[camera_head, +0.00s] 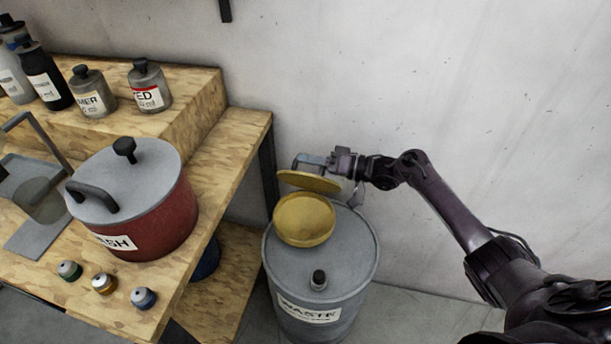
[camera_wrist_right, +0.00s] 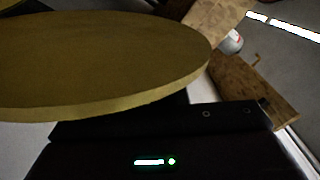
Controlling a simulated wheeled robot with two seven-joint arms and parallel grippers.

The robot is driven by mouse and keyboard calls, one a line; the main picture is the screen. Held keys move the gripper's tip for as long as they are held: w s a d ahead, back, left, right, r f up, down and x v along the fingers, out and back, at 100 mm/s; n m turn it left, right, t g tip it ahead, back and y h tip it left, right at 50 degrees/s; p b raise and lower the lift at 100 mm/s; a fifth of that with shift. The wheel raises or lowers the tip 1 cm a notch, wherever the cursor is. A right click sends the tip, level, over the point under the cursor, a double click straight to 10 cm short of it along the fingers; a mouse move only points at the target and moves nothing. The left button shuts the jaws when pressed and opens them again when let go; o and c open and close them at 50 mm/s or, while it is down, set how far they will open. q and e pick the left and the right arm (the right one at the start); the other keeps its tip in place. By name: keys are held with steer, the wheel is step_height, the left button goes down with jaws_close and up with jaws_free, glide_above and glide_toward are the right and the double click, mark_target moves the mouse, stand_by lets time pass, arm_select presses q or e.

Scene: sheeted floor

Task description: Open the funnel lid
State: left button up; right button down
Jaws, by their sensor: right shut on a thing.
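The yellow funnel (camera_head: 304,222) sits on top of the grey waste drum (camera_head: 350,262). Its round yellow lid (camera_head: 309,181) is raised above the back of the funnel, tilted open, so the funnel's inside shows. My right gripper (camera_head: 308,164) is at the lid's back edge and shut on the lid; its fingertips are partly hidden by the lid. In the right wrist view the lid (camera_wrist_right: 100,60) fills the upper left and covers the fingers. My left gripper is in neither view.
A wooden bench (camera_head: 225,165) stands to the left with a red pot (camera_head: 160,215), small jars (camera_head: 103,283) and several bottles on its raised shelf. A dark cap (camera_head: 319,280) stands on the drum's top. The wall is close behind the drum. Floor to the drum's right is clear.

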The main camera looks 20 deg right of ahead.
steer(key=shift+w+d+r+m+b, duration=0.1)
steer(key=shift+w+d+m+b, duration=0.45)
steer(key=shift+w, duration=0.2)
steer(key=shift+w+d+r+m+b, duration=0.1)
steer(key=shift+w+d+m+b, duration=0.4)
steer(key=shift+w+m, duration=0.2)
steer(key=c, duration=1.5)
jaws_free()
steer(key=shift+f, duration=0.1)
steer(key=shift+o, duration=0.2)
steer(key=v, duration=0.7)
steer(key=shift+s+d+b, duration=0.2)
steer(key=shift+d+b, duration=0.1)
steer(key=shift+b, duration=0.1)
